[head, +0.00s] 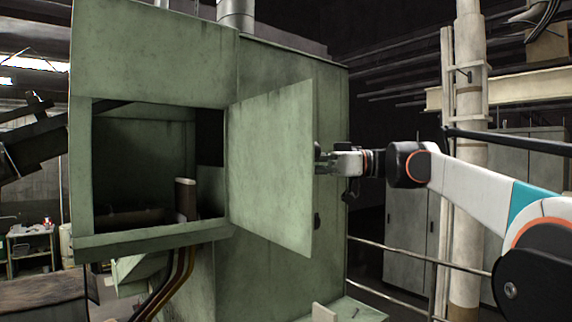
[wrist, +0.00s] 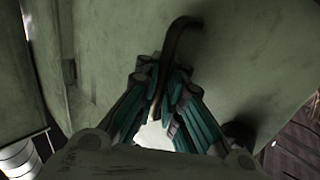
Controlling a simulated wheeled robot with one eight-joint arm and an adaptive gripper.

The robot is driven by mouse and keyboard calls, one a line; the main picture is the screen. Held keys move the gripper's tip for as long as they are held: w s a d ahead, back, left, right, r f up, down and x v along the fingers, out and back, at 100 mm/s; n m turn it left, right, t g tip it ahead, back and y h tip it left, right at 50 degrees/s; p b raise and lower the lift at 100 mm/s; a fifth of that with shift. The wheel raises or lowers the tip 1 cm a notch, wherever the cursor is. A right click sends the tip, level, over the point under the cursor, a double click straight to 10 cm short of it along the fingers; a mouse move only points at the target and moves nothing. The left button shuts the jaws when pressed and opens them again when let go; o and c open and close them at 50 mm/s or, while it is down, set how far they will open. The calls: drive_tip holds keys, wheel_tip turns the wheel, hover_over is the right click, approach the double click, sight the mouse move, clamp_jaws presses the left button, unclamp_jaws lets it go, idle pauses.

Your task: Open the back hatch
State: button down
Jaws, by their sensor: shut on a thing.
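The back hatch (head: 275,165) is a flat green panel swung outward on its left edge from the green machine housing. The opening (head: 140,165) beside it is uncovered and dark inside. My gripper (head: 324,160) is at the right, free edge of the hatch, partly hidden behind it. In the wrist view, my gripper (wrist: 160,80) is shut on a curved dark handle (wrist: 182,35) on the green hatch surface.
A metal railing (head: 395,258) runs at the lower right. A thick pale pillar (head: 470,90) stands behind my arm. Pipes or cables (head: 178,275) come out below the opening. Grey cabinets (head: 408,220) stand in the dark background.

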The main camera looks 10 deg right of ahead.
drive_tip(key=shift+f, duration=0.1)
drive_tip(key=c, duration=1.8)
unclamp_jaws()
drive_tip(key=shift+s+d, duration=0.1)
drive_tip(key=shift+d, duration=0.05)
drive_tip(key=shift+o, duration=0.5)
drive_tip(key=shift+s+d, duration=0.15)
drive_tip(key=shift+a, duration=0.2)
drive_tip(key=v, duration=1.2)
